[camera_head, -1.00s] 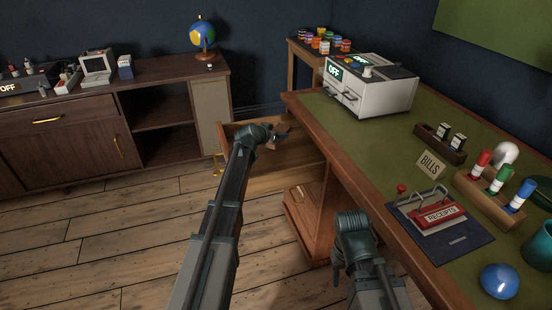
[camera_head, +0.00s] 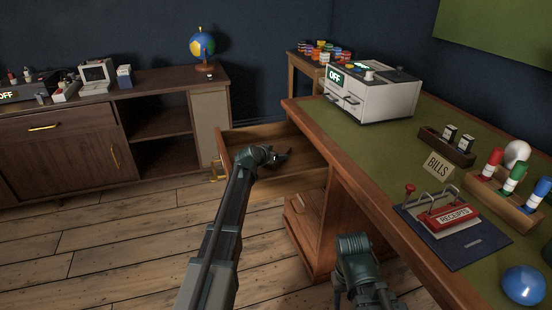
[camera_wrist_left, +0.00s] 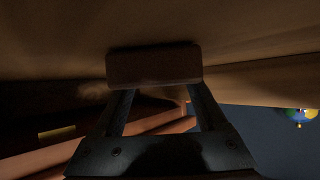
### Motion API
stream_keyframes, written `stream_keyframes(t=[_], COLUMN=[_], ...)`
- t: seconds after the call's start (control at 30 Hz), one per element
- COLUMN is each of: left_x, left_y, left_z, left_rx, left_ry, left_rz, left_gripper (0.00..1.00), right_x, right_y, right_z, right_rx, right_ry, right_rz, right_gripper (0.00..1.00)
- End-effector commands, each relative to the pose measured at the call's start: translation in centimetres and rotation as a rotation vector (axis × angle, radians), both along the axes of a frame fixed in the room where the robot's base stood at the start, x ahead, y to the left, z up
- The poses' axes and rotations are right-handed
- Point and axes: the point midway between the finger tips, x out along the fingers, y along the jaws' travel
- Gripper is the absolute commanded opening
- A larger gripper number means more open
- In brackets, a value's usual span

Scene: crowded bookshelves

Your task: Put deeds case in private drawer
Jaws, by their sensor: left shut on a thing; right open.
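The open wooden drawer (camera_head: 290,185) sticks out from the desk's left side, with a brass handle at its left. My left gripper (camera_head: 281,160) is inside the drawer's opening in the head view. In the left wrist view it is shut on a plain brown block (camera_wrist_left: 153,66), which looks like the deeds case; no label shows on it. Wood fills the top of that view close to the block, but I cannot tell whether they touch. My right gripper (camera_head: 353,247) is low beside the desk's front edge, empty as far as I see; its fingertips are mostly hidden.
The green-topped desk (camera_head: 375,140) carries a white machine (camera_head: 371,94), a BILLS sign (camera_head: 437,166), a red RECEIPTS piece (camera_head: 451,217) and a blue ball (camera_head: 523,285). A cabinet (camera_head: 60,150) with a globe (camera_head: 203,46) stands at the back left. The floor between is clear.

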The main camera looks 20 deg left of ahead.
Motion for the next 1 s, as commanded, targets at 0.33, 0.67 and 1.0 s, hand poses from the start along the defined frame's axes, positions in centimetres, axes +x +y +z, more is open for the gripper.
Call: stream_keyframes(t=[0.33, 0.67, 1.0], left_x=[0.0, 0.0, -3.4], left_y=[0.0, 0.0, 0.6], left_z=[-0.3, 0.0, 2.2], left_rx=[0.000, 0.000, 0.000], left_ry=[0.000, 0.000, 0.000], left_rz=[0.000, 0.000, 0.000], left_gripper=[0.98, 1.00, 1.00], right_x=[0.0, 0.0, 0.0], right_y=[0.0, 0.0, -0.1], right_z=[-0.2, 0.0, 2.2], right_rx=[0.000, 0.000, -0.002], right_ry=[0.000, 0.000, 0.000], right_rz=[0.001, 0.000, -0.004], right_gripper=[0.50, 0.50, 0.50])
